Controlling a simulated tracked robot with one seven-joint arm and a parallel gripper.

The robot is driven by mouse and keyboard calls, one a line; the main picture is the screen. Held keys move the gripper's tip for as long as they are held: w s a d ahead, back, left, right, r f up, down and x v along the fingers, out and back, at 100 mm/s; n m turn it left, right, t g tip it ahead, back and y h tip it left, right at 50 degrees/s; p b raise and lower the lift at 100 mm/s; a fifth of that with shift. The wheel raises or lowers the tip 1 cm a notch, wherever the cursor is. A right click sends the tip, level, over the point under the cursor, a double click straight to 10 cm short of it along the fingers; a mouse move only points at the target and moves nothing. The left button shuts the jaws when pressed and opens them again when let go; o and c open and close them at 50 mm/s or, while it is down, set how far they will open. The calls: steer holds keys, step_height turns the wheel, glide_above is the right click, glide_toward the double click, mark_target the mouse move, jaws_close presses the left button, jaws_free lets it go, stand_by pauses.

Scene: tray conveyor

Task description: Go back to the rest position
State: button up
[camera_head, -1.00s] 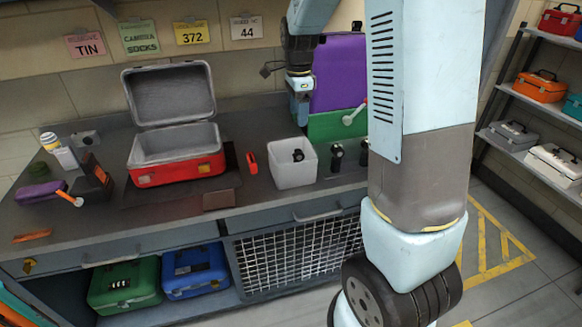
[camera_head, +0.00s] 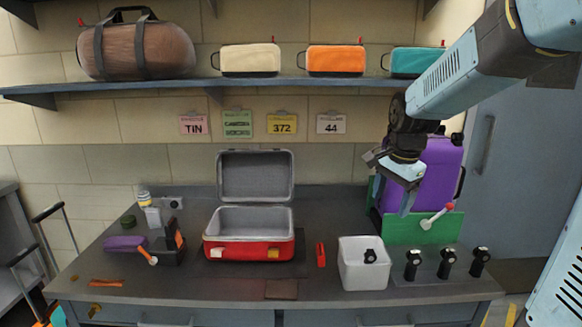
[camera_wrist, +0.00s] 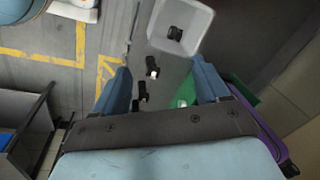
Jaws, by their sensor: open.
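My gripper (camera_head: 392,190) is raised at the right of the workbench, in front of the purple suitcase (camera_head: 436,172) and above the green panel (camera_head: 400,229). In the wrist view my gripper (camera_wrist: 165,85) has its two blue fingers wide apart with nothing between them. Beyond the fingers the wrist view shows the white bin (camera_wrist: 205,30) and black-handled items (camera_wrist: 152,68) on the bench. My arm comes in from the upper right in the head view.
An open red case (camera_head: 250,250) stands mid-bench. The white bin (camera_head: 362,278) holds a black item. Several black-handled items (camera_head: 445,264) stand to its right. A shelf (camera_head: 300,86) with bags runs above. The bench front is mostly clear.

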steer(key=s+r+n+t, duration=0.1)
steer(key=s+r+n, duration=0.1)
steer(key=s+n, duration=0.4)
steer(key=s+r+n+t, duration=0.2)
steer(key=s+n, duration=0.3)
steer(key=s, duration=0.8)
steer(key=shift+a+r+n+t, duration=0.2)
steer(key=shift+r+n+t, duration=0.15)
steer(key=shift+r, duration=0.2)
